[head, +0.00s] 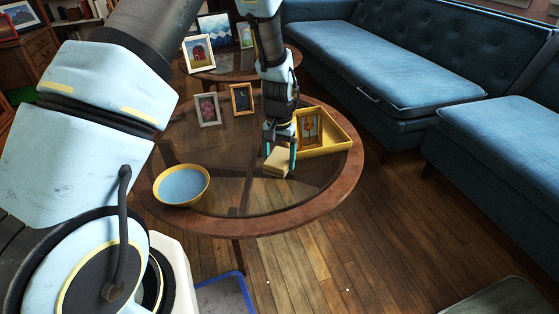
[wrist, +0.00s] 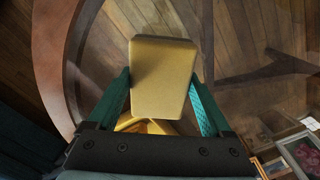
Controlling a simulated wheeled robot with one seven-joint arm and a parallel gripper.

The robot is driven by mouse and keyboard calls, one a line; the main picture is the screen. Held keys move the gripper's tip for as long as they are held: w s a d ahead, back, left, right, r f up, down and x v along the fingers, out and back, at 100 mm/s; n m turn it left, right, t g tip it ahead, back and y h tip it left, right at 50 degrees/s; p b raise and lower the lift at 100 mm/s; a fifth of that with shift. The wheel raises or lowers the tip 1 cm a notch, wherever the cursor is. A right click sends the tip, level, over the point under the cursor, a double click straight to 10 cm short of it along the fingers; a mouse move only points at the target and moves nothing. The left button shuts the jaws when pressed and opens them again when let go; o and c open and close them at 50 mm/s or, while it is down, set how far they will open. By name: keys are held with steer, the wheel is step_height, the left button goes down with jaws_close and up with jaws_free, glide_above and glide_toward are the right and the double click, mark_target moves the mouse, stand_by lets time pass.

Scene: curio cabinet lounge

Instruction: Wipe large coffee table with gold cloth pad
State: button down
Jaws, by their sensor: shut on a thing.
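The large coffee table (head: 315,214) is round, with a wooden rim and a dark glass top. My gripper (head: 280,154) reaches down over its right half in the head view. In the wrist view my gripper (wrist: 163,95) has its teal fingers on either side of the gold cloth pad (wrist: 163,75), shut on it. The gold cloth pad (head: 277,163) also shows in the head view, low at the glass. I cannot tell whether its underside touches the table.
A yellow bowl (head: 200,199) with a blue inside stands at the table's left front. A yellow tray (head: 341,141) with a framed picture (head: 309,128) is right behind the pad. Two small frames (head: 207,109) (head: 241,98) stand at the back. The front glass is clear. Blue sofas (head: 400,80) stand beyond.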

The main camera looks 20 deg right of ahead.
steer(key=shift+r+p, duration=1.75)
steer(key=shift+r, duration=0.65)
steer(key=shift+w+a, duration=0.1)
